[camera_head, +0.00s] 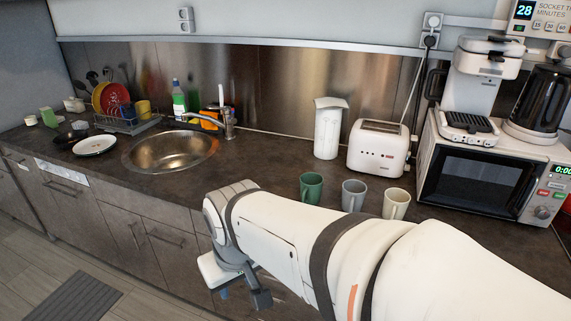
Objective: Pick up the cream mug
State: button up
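The cream mug (395,205) stands upright on the dark counter, the rightmost of three mugs in a row. Its lower part is close to the outline of my arm in the picture. The grey mug (353,195) is just left of it, and the green mug (311,186) is further left. My gripper (244,296) hangs low in front of the cabinet fronts, left of and below the mugs in the picture. It is apart from the cream mug. My arm partly hides it, so its opening is unclear.
Behind the mugs stand a white toaster (379,148) and a white canister (327,128). A microwave (481,181) with a coffee maker (481,87) and kettle (540,99) on top stands right. A sink (170,153) and dish rack (128,123) are left. Counter between sink and mugs is clear.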

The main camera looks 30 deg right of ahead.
aim_at(394, 209)
jog(key=i, duration=0.75)
jog(key=z, duration=2.55)
